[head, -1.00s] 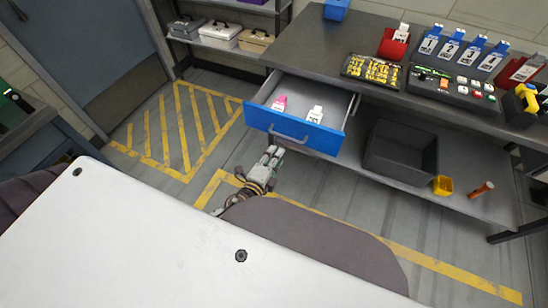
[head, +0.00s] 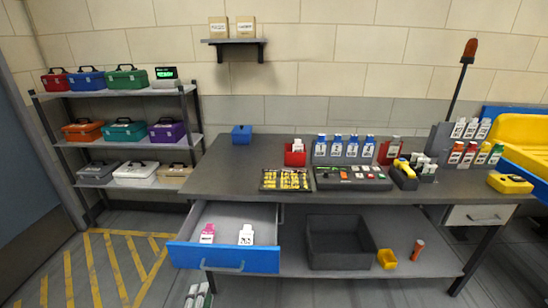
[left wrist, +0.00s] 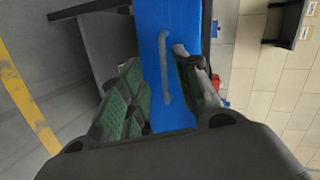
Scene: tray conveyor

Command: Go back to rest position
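The blue-fronted drawer (head: 190,257) under the workbench stands open in the head view. Its curved handle (head: 228,269) is free. A pink-topped bottle (head: 207,233) and a white bottle (head: 246,235) lie inside. My left gripper (head: 197,292) shows at the bottom edge, just below and left of the handle, apart from it. In the left wrist view its green-padded fingers (left wrist: 164,90) are spread, with nothing held between them. The blue drawer front (left wrist: 179,25) and handle (left wrist: 164,68) show beyond them. My right gripper is not in view.
The workbench (head: 235,178) holds a yellow-marked tray (head: 286,180), a control panel (head: 350,178) and several bottles. A dark bin (head: 338,243) sits on its lower shelf. A rack (head: 117,138) with toolboxes stands left. Striped floor at the left is clear.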

